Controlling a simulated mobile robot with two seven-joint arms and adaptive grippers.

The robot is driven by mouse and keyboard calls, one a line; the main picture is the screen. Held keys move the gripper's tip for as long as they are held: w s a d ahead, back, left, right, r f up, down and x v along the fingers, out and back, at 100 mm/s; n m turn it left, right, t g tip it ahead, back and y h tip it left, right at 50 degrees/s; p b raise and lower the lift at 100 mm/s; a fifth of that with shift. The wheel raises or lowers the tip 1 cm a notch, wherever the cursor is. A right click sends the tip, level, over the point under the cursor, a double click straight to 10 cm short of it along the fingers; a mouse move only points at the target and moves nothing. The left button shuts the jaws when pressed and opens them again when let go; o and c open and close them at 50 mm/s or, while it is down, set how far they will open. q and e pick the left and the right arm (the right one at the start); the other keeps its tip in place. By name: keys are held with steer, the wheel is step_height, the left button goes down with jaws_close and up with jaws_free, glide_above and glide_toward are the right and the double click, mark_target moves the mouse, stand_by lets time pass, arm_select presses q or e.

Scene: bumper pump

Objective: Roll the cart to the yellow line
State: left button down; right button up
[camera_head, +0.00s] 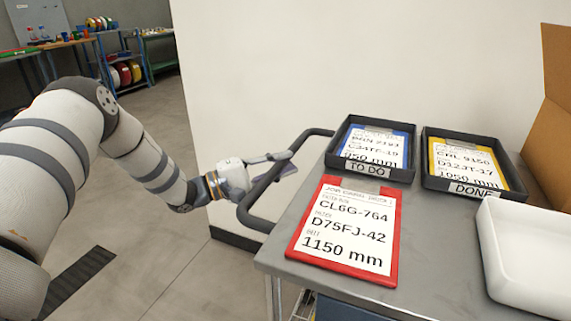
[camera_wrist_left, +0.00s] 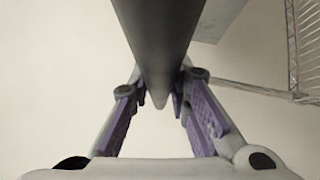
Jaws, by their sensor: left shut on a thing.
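The cart (camera_head: 425,225) has a grey metal top and stands on the right side of the head view. Its black tubular handle (camera_head: 250,211) sticks out from the cart's left end, near a pale wall. My left gripper (camera_head: 282,165) is shut on the handle, its fingers on either side of the bar. In the left wrist view the handle (camera_wrist_left: 157,35) runs down between the two purple-padded fingers (camera_wrist_left: 163,102). My right gripper is not in view. No yellow line shows in either view.
On the cart lie a red-framed job card (camera_head: 345,232), a TO DO tray (camera_head: 371,171), a DONE tray (camera_head: 474,190) and a white bin (camera_head: 524,250). A cardboard box (camera_head: 558,110) stands at far right. Grey floor (camera_head: 190,255) is open on the left; workbenches stand far back.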

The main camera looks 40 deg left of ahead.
arm_select(q)
steer(key=shift+a+r, duration=0.15)
steer(key=c, duration=1.5)
jaws_free()
steer(key=shift+a, duration=0.1)
steer(key=v, duration=1.2)
